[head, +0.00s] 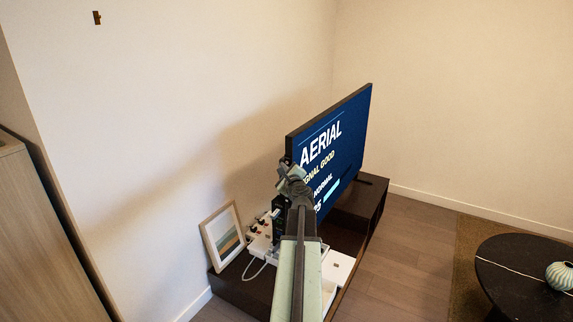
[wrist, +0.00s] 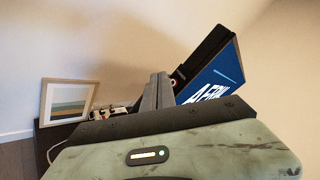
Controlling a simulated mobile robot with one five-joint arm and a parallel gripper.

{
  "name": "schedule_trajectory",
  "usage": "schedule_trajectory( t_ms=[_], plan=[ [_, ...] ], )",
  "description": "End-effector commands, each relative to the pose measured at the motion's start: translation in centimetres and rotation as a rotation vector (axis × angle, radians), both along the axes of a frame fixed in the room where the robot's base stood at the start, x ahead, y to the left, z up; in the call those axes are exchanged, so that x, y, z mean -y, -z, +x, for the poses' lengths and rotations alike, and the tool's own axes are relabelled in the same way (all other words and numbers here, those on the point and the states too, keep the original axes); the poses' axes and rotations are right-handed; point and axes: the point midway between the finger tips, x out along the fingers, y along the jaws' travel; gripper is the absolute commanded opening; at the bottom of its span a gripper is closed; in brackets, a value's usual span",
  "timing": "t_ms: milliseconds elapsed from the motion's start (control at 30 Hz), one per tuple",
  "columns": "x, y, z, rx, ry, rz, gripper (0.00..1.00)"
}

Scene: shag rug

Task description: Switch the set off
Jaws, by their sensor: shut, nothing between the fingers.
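The television set (head: 338,140) stands on a low dark cabinet, its blue screen lit with white text reading "AERIAL" and a signal line. In the wrist view its dark edge and part of the lit screen (wrist: 212,82) show at upper right. My gripper (head: 286,165) is at the left edge of the set in the head view and covers part of the screen. In the wrist view my gripper (wrist: 160,77) is shut and empty, its fingers pointing towards the set's dark side. A small reddish spot shows beside the fingertips. I cannot tell whether they touch the set.
A framed picture (head: 222,236) leans on the wall at the cabinet's (head: 240,290) left end. A pale unit with knobs and a white cable (head: 255,268) lies near it. A white box (head: 338,267) is right of my arm. A round black table (head: 515,285) stands at right.

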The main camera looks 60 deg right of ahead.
Motion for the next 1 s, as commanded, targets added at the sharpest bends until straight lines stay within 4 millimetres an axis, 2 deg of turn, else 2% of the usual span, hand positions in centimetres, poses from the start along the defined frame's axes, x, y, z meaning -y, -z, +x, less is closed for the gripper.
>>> schedule_trajectory(
  t_ms=[1000],
  plan=[
    [0.86,-0.02,-0.02,0.000,0.000,0.000,0.00]
  ],
)
